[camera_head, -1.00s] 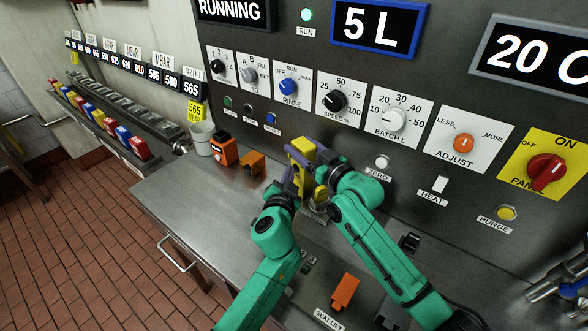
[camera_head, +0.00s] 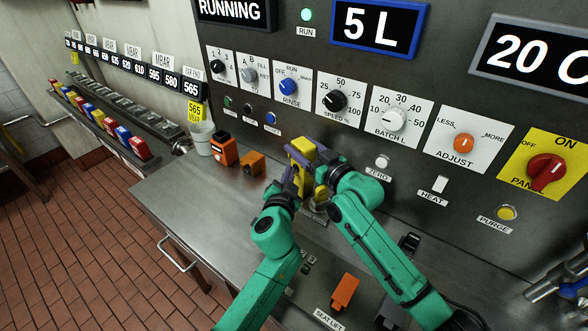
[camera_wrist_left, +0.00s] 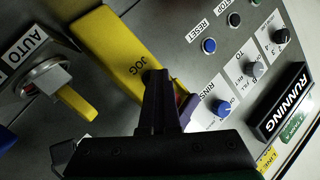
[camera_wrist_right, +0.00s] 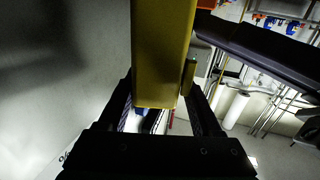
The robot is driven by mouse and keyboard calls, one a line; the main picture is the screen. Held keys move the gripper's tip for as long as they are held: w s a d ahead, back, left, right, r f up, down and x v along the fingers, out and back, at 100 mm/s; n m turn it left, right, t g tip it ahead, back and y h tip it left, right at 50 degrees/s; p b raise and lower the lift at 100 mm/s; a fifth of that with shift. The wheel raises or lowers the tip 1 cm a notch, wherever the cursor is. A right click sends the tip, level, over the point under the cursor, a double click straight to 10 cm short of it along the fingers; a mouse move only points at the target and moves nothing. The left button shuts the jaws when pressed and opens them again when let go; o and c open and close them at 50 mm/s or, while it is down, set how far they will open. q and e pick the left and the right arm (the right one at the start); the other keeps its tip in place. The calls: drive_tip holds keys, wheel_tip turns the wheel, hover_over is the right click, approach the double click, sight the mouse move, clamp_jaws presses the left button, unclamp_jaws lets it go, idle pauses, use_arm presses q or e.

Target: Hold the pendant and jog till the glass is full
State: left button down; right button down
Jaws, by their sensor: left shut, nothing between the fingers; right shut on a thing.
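The yellow pendant (camera_head: 301,152) stands in front of the panel in the head view. My right gripper (camera_head: 322,177) is shut on it; the right wrist view shows the yellow body (camera_wrist_right: 162,50) between the fingers. My left gripper (camera_head: 287,186) is shut and empty, close against the pendant. In the left wrist view, its closed fingertips (camera_wrist_left: 156,76) lie over the pendant face (camera_wrist_left: 115,45) beside the word JOG. The fingers hide the spot beneath, so I cannot tell whether they press a button. I cannot make out a glass.
The panel displays read RUNNING (camera_head: 232,10) and 5 L (camera_head: 375,28). A white cup (camera_head: 201,139) and orange blocks (camera_head: 223,149) stand on the steel counter (camera_head: 185,200), left of my grippers. An orange seat lift switch (camera_head: 344,290) is nearer me. The counter's front left is clear.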

use_arm(q)
drive_tip(key=shift+s+a, duration=0.55)
drive_tip(key=shift+a, duration=0.1)
drive_tip(key=s+a, duration=0.1)
drive_tip(key=a, duration=0.1)
drive_tip(key=s+a, duration=0.2)
idle(0.4)
idle(0.9)
use_arm(e)
unclamp_jaws()
drive_tip(key=v, duration=1.2)
